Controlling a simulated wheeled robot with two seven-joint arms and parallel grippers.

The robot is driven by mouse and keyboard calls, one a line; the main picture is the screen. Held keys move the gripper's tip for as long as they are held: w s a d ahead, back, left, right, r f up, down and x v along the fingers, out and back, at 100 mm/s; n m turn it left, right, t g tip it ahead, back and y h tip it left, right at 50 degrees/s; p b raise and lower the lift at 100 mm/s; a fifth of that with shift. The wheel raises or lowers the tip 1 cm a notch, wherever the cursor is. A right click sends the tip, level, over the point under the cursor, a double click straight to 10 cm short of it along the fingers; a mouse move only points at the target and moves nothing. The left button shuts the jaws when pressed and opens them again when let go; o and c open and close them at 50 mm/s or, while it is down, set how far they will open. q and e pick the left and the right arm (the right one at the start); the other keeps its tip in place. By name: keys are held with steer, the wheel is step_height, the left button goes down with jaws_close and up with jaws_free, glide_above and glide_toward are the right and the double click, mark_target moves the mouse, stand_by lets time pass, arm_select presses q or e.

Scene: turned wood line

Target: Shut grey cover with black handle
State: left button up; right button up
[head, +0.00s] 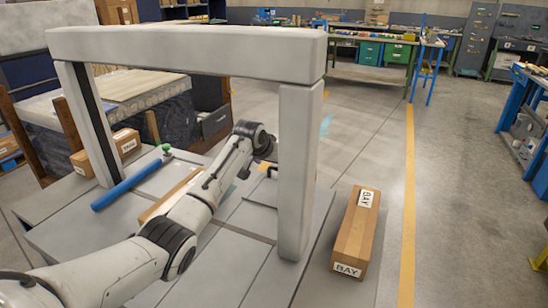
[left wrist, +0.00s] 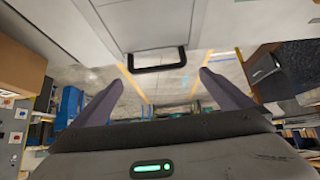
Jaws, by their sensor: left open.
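The grey cover (left wrist: 143,28) fills the upper middle of the left wrist view. Its black handle (left wrist: 158,67) is a wide bar along the cover's near edge. My left gripper (left wrist: 163,78) is open, with one finger on each side of the handle in the picture. Nothing is held, and I cannot tell whether the fingers touch the handle. In the head view my left arm reaches under a grey frame, and the gripper end (head: 266,146) is partly hidden by the right post. How far the cover stands open cannot be told. My right gripper is not in view.
The thick grey frame (head: 190,47) stands over the bench top around my left arm. A blue rod with a green knob (head: 128,184) lies at left. A cardboard box marked BAY (head: 354,238) lies right of the post. Open floor (head: 365,130) stretches beyond.

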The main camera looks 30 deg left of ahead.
arm_select(q)
steer(key=shift+v, duration=1.5)
